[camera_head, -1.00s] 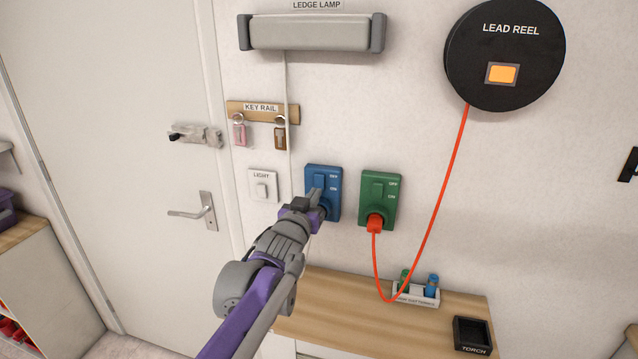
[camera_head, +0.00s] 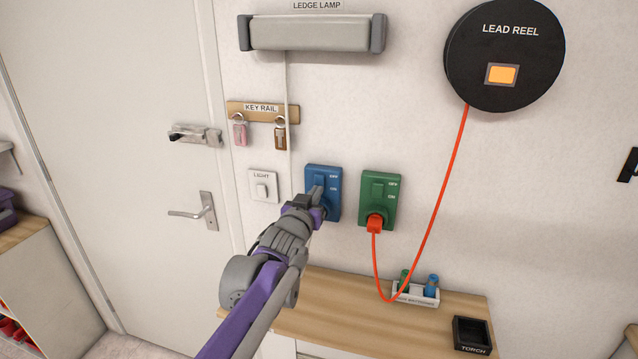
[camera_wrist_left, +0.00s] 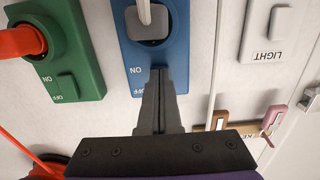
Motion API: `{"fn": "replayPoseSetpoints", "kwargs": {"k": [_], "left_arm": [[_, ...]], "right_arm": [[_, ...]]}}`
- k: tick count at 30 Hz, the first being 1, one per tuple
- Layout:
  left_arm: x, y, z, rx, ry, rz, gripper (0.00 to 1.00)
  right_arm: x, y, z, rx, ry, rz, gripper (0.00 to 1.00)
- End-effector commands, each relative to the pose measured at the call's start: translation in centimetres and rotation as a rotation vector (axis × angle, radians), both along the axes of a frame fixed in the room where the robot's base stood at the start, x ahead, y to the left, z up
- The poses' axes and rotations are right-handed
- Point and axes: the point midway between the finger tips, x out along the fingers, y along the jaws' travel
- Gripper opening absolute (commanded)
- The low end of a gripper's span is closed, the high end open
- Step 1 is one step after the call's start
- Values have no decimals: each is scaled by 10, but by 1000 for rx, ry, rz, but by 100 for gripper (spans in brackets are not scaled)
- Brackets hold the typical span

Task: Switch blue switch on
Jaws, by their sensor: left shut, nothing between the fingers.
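The blue switch box (camera_head: 330,180) is on the wall, with OFF printed above ON. My left gripper (camera_head: 318,190) is shut and empty, its fingertips in front of the box's rocker. In the left wrist view, which is upside down, the blue box (camera_wrist_left: 178,50) shows a grey plug (camera_wrist_left: 148,22) with a white cord in its socket. The shut fingertips (camera_wrist_left: 159,74) lie over the rocker area and hide most of it. I cannot tell whether they touch it or which way the rocker is tilted. My right gripper is not in view.
A green switch box (camera_head: 393,185) with a red plug (camera_head: 375,224) and red cord is just right of the blue one. A white light switch (camera_head: 263,186) is to the left, below the key rail (camera_head: 250,111). A wooden ledge (camera_head: 330,310) is below.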

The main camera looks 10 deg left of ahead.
Motion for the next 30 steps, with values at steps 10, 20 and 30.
{"fn": "replayPoseSetpoints", "kwargs": {"k": [10,20,30], "left_arm": [[-18,1,1,1,-1,0,0],[-45,2,3,0,-2,0,0],[-68,3,4,1,-1,0,0]], "right_arm": [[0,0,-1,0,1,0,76],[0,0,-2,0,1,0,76],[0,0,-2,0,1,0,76]]}}
